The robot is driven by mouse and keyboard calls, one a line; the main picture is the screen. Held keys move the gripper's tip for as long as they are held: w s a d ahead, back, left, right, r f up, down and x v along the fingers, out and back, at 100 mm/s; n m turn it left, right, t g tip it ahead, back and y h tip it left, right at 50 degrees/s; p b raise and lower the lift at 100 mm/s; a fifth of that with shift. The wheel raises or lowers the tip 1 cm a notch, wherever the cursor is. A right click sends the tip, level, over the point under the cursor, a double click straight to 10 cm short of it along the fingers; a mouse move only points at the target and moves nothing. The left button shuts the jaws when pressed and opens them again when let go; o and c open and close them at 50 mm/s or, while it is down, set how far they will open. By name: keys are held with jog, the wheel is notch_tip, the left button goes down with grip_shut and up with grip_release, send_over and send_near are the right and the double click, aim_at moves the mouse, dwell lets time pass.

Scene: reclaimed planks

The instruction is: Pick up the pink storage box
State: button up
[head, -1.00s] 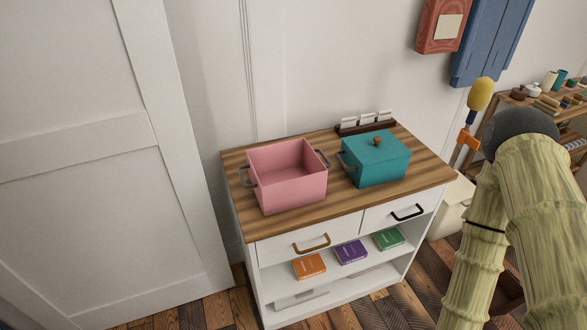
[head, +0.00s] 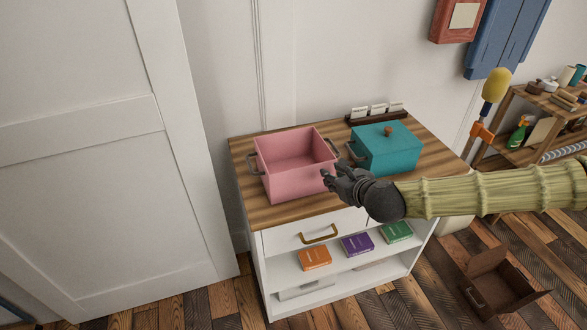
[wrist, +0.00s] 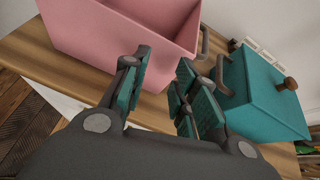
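The pink storage box (head: 292,165) stands upright and open-topped on the wooden top of a white cabinet, with a grey handle on each side. It also fills the upper left of the wrist view (wrist: 110,35). My gripper (head: 326,177) is at the box's front right corner in the head view. In the wrist view my gripper (wrist: 162,85) has its two fingers apart with nothing between them, pointing toward the box's near side and right handle. I cannot tell whether a finger touches the box.
A teal lidded box (head: 388,150) stands close to the right of the pink box. A card holder (head: 377,114) is behind it. Books (head: 357,245) lie on the cabinet shelf (head: 335,272). An open brown box (head: 497,283) lies on the floor at right.

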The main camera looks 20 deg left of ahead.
aim_at(326, 145)
jog(key=w+r, duration=0.1)
jog(key=w, duration=0.1)
jog(key=w+a+r+m, duration=0.1)
jog(key=w, duration=0.1)
jog(key=w+r+m+t, duration=0.1)
jog(key=w, duration=0.1)
jog(key=shift+w+a+r+p, duration=0.2)
jog(key=shift+w+r+p, duration=0.15)
jog(key=shift+w+r, duration=0.05)
jog(key=shift+p+x, duration=0.85)
jog(key=shift+x, duration=2.2)
jog(key=shift+f, duration=0.15)
grip_shut()
